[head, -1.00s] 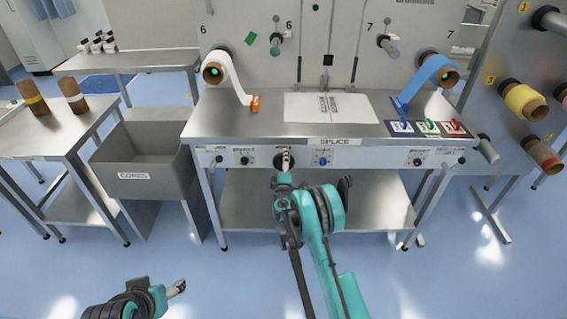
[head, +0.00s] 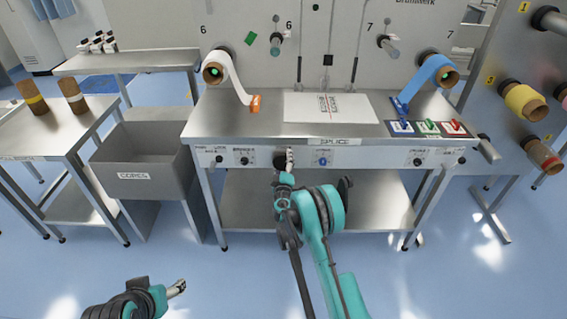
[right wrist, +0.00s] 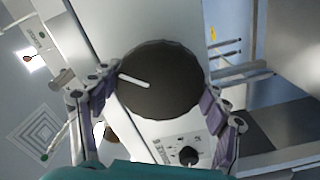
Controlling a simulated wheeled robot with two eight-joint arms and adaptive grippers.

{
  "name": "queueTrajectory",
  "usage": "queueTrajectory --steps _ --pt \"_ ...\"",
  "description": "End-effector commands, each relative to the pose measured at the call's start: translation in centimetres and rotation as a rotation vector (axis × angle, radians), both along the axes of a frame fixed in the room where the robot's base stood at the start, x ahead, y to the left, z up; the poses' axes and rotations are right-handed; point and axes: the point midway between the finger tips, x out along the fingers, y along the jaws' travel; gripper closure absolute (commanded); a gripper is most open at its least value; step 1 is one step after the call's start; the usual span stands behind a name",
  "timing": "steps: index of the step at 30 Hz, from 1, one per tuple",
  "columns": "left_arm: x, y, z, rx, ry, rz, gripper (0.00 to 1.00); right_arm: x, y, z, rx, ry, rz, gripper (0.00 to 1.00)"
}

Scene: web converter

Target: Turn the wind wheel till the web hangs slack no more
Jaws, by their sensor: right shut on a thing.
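A large dark round wheel with a white mark (right wrist: 160,80) fills the middle of the right wrist view; the mark points to the upper left. My right gripper (right wrist: 160,95) has a finger on each side of it and is shut on it. In the head view my right gripper (head: 285,168) is at the front panel of the splice table, hiding most of the wheel. A white web (head: 237,82) runs in a curve from the left roll to an orange clamp. A blue web (head: 424,80) runs from the right roll to a blue clamp. My left gripper (head: 178,288) is low at the left, apart from everything.
The splice table (head: 240,125) carries a white sheet (head: 350,107) and coloured labelled pads at its right. Smaller knobs (head: 245,160) sit along the front panel beside the wheel. A grey cores bin (head: 140,160) stands at the left. The floor in front is clear.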

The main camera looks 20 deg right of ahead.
Motion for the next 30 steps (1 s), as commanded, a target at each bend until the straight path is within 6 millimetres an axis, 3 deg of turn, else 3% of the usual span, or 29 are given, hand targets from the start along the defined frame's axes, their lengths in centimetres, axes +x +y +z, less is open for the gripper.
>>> queueTrajectory --steps 2,3,5,17,30 --pt "0.0 0.0 0.0 0.000 0.000 0.000 0.35 0.0 0.0 0.0 0.000 0.000 -0.001 0.54" --pt "0.0 0.0 0.0 0.000 0.000 0.000 0.35 0.0 0.0 0.0 -0.001 0.001 -0.001 0.20" --pt "0.0 0.0 0.0 0.000 0.000 0.000 0.35 0.0 0.0 0.0 -0.001 0.001 -0.001 0.04" --pt "0.0 0.0 0.0 0.000 0.000 0.000 0.35 -0.4 0.1 0.0 -0.001 0.000 0.000 0.03" --pt "0.0 0.0 0.0 0.000 0.000 0.000 0.35 -6.6 1.9 0.0 -0.001 0.000 0.000 0.03"
